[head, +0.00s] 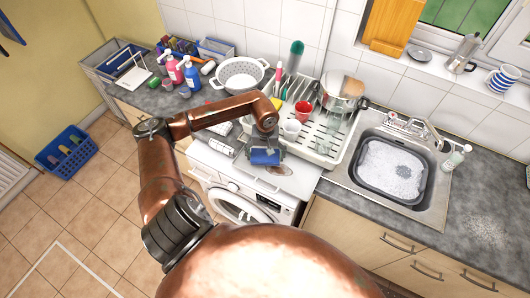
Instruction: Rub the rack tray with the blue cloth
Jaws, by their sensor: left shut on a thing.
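My left gripper (265,146) is shut on a blue cloth (265,157), which hangs bunched below its fingers. The cloth is over the left part of a pale flat tray (303,181), which I take for the rack tray, in front of the dish rack (326,151). A brownish smear (284,171) shows on the tray just right of the cloth. I cannot tell whether the cloth touches the tray. My arm hides part of the counter behind. My right gripper is not in view.
The dish rack holds a red cup (303,110), a white cup (291,129), plates and a pot (342,92). A soapy basin (390,171) sits in the sink on the right. A colander (240,75) and several bottles stand at the back left. A washing machine (247,205) is below.

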